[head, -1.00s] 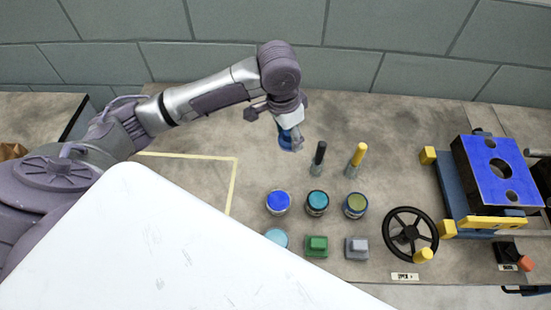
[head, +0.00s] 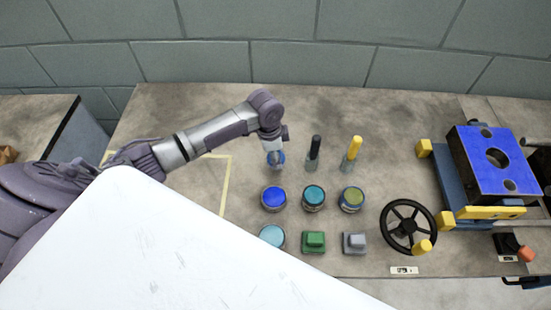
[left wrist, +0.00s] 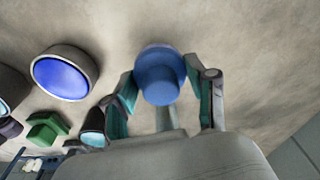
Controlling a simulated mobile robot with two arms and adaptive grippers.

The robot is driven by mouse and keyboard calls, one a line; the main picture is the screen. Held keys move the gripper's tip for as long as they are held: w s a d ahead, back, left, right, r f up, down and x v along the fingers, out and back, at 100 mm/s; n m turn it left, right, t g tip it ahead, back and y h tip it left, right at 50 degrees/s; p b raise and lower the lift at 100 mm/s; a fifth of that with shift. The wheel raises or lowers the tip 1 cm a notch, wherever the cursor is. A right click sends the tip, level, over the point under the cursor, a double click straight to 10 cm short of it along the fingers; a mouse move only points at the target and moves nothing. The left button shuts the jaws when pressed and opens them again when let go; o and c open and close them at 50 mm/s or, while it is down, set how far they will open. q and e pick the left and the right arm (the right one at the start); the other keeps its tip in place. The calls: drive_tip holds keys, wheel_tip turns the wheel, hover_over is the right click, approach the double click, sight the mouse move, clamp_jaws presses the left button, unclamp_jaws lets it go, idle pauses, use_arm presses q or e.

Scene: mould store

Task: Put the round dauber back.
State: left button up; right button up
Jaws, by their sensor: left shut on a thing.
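The round dauber (head: 276,158) is blue, with a round top, and is held at the back left of the row of tools. My left gripper (head: 275,151) is shut on it from above. In the left wrist view the dauber (left wrist: 160,78) shows as a blue round piece between the two fingers. Whether its lower end touches the bench cannot be told. My right gripper is not in view.
Right of the dauber stand a black-handled tool (head: 315,147) and a yellow-handled one (head: 354,148). In front are a blue pot (head: 273,198), a teal pot (head: 314,196), an olive pot (head: 351,198) and a green block (head: 313,241). A black handwheel (head: 408,226) stands right.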

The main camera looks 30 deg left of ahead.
use_arm(q)
drive_tip(key=shift+f, duration=1.2)
drive_tip(key=shift+f, duration=0.2)
drive_tip(key=o, duration=1.2)
drive_tip(key=shift+r, duration=0.15)
drive_tip(key=r, duration=0.8)
drive_tip(key=s+a+r, duration=0.1)
drive_tip(key=r, duration=0.3)
drive_tip(key=shift+a, duration=0.1)
